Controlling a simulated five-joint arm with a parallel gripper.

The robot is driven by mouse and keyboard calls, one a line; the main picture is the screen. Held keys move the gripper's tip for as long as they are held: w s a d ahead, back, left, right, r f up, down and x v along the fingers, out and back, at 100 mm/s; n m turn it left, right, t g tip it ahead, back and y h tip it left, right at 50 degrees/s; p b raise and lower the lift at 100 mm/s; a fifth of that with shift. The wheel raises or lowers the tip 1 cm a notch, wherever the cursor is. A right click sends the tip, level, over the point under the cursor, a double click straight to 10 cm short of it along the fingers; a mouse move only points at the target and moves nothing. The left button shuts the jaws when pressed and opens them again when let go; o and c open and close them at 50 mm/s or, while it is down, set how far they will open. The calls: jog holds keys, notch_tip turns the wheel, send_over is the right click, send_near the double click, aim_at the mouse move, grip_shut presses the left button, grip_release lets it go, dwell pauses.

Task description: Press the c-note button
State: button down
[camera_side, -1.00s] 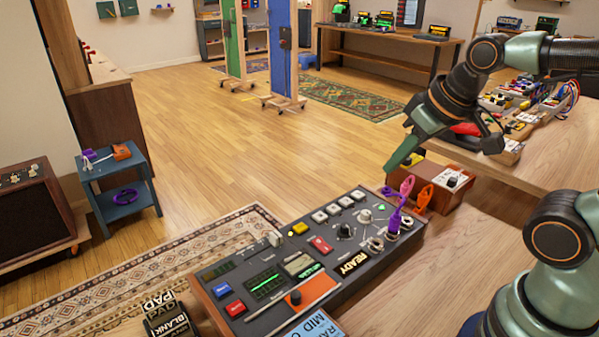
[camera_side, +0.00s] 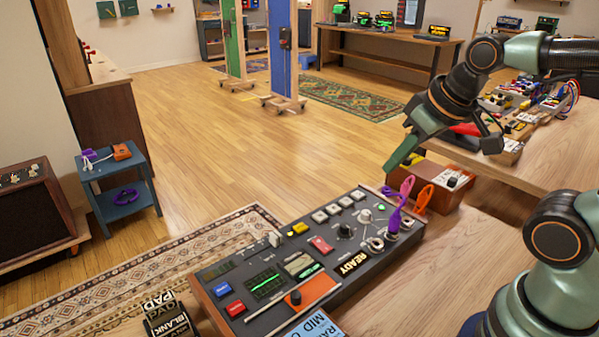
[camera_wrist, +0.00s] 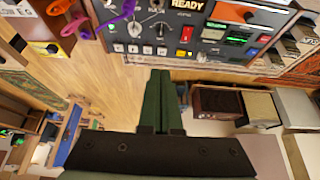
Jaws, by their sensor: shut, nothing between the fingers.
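The dark console (camera_side: 330,232) lies on the wooden bench in the side view. I cannot read which is the c-note button. My gripper (camera_side: 388,167) is shut and empty, in the air beyond the console's far right corner, apart from the buttons. In the wrist view its green fingers (camera_wrist: 160,76) are together, below the console's edge.
Purple (camera_side: 398,208) and orange (camera_side: 422,200) looped pieces stand at the console's right end.

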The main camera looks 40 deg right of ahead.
jog(key=w+d+f+n+t+h, duration=0.1)
jog(key=w+d+f+n+t, duration=0.15)
jog(key=w+d, duration=0.45)
jog(key=n+h, duration=0.2)
jog(key=n, duration=0.1)
send_over(362, 196)
notch_tip(362, 196, down, 7)
jog(key=shift+r+t, duration=0.15)
jog(key=shift+t, duration=0.2)
jog(key=shift+a, duration=0.1)
jog(key=shift+f, duration=4.4)
jog(key=shift+f, duration=0.1)
jog(key=shift+f, duration=0.3)
jog(key=shift+f, duration=0.5)
jog(key=shift+r, duration=0.9)
